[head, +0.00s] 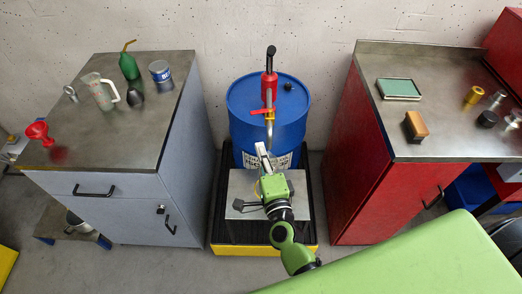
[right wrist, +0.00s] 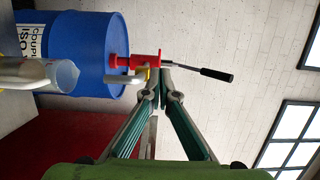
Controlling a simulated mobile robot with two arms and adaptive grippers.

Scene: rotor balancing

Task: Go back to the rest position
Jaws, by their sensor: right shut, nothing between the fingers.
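My right gripper (head: 261,150) is in front of the blue drum (head: 245,105) in the head view, above a grey metal stand (head: 240,184). In the right wrist view my right gripper (right wrist: 163,92) has its fingertips together with nothing between them. The drum (right wrist: 88,50) shows at the left there, with a red hand pump (right wrist: 146,61) and its black handle. A pale translucent container (right wrist: 62,75) shows at the left edge, apart from the fingers. My left gripper is not in view.
A grey cabinet (head: 135,130) stands left with a green oil can (head: 128,66), glass jug (head: 100,92), blue tin (head: 160,72) and red funnel (head: 40,133).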

